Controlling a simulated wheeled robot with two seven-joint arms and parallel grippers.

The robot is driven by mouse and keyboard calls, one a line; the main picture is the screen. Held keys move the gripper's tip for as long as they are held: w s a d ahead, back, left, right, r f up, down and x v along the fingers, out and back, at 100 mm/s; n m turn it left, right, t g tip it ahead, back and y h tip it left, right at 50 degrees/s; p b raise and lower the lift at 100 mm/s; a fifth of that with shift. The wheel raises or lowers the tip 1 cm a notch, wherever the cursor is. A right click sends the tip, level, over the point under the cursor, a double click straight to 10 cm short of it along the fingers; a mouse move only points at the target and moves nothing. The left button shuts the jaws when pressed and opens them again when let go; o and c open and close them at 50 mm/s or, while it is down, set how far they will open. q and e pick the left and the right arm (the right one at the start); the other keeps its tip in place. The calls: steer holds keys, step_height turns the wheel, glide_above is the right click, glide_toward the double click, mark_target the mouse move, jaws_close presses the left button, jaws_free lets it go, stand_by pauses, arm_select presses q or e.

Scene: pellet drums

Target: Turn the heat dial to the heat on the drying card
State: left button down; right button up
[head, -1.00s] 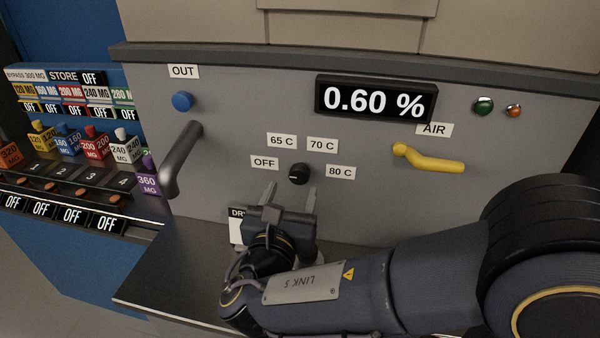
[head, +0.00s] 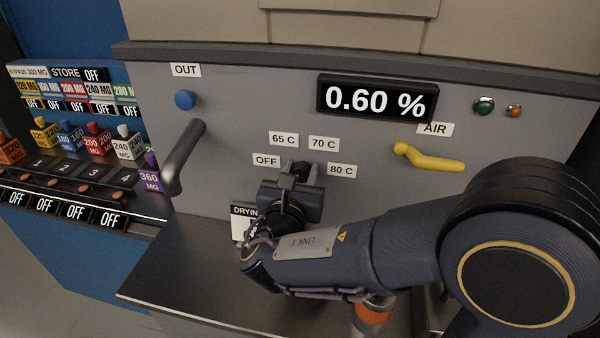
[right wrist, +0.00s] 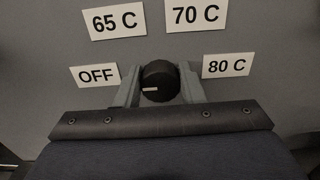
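The black heat dial (right wrist: 160,80) sits on the grey panel among the labels OFF (right wrist: 95,76), 65 C (right wrist: 118,21), 70 C (right wrist: 195,15) and 80 C (right wrist: 228,65). Its white mark points left, toward the OFF side. My right gripper (head: 302,172) is at the dial, one finger on each side and close against it, and appears shut on it. The drying card (head: 243,211) stands below and left of the dial; my right arm hides most of it, so its heat cannot be read. My left gripper is not in view.
A yellow AIR lever (head: 430,159) is right of the dial, below a display (head: 376,99) reading 0.60 %. A grey handle (head: 183,158) and blue OUT button (head: 184,99) are left. A shelf (head: 190,270) lies below; coloured blocks stand farther left.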

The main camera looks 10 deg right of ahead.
steer(key=shift+c, duration=1.1)
steer(key=shift+f+m+b, duration=0.2)
steer(key=shift+m+b, duration=0.3)
steer(key=shift+b, duration=0.4)
steer(key=m+b, duration=0.4)
steer(key=b, duration=0.2)
steer(key=m+b, duration=0.4)
steer(key=b, duration=0.2)
steer(key=shift+d+f+m, duration=0.15)
steer(key=shift+m, duration=0.25)
steer(key=shift+r+m+b, duration=0.2)
steer(key=shift+m+b, duration=0.8)
steer(key=shift+b, duration=0.45)
steer(key=o, duration=1)
steer(key=shift+s, duration=0.15)
